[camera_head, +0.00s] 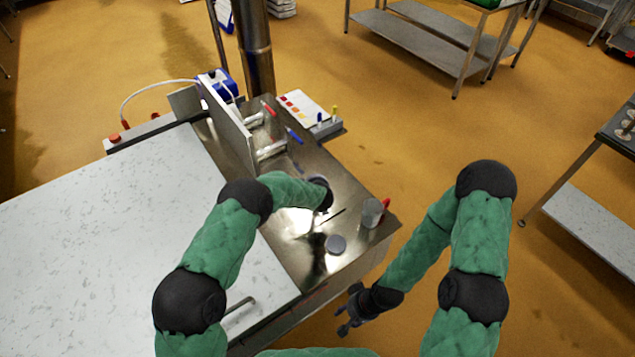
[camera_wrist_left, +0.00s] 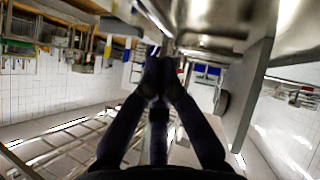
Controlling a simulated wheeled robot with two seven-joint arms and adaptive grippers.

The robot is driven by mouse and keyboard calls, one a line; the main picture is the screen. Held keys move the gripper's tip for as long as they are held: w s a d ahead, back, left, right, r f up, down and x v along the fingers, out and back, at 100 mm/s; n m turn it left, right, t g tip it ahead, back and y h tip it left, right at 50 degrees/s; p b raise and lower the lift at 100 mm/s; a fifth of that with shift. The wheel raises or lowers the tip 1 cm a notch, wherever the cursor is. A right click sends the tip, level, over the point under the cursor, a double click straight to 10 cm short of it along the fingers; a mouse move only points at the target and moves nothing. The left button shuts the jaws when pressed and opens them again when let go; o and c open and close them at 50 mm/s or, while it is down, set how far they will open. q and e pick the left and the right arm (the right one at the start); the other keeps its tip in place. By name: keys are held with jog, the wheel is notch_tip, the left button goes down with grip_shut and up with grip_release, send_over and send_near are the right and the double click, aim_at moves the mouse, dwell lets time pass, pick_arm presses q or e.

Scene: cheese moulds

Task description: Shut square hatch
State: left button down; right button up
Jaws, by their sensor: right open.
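A pale upright panel (camera_head: 228,122), apparently the square hatch, stands raised on its edge at the back of the steel top (camera_head: 345,210). My left arm reaches over the steel top, to the right of the panel and nearer to me. My left gripper (camera_head: 325,197) is mostly hidden by its own wrist. In the left wrist view its dark fingers (camera_wrist_left: 160,75) come together at the tips, with nothing seen between them. My right gripper (camera_head: 350,312) is open and empty, low in front of the steel top's front edge, apart from the panel.
A steel post (camera_head: 254,45) rises at the back.

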pick_arm(q)
jog(key=s+d+r+p, duration=0.1)
jog(key=s+d+r, duration=0.1)
jog(key=s+r, duration=0.5)
jog(key=shift+d+r, duration=0.25)
jog(key=shift+r, duration=0.5)
pick_arm(e)
jog(key=shift+s+v, duration=0.2)
jog(key=shift+v, duration=0.95)
pick_arm(q)
jog(key=shift+d, duration=0.1)
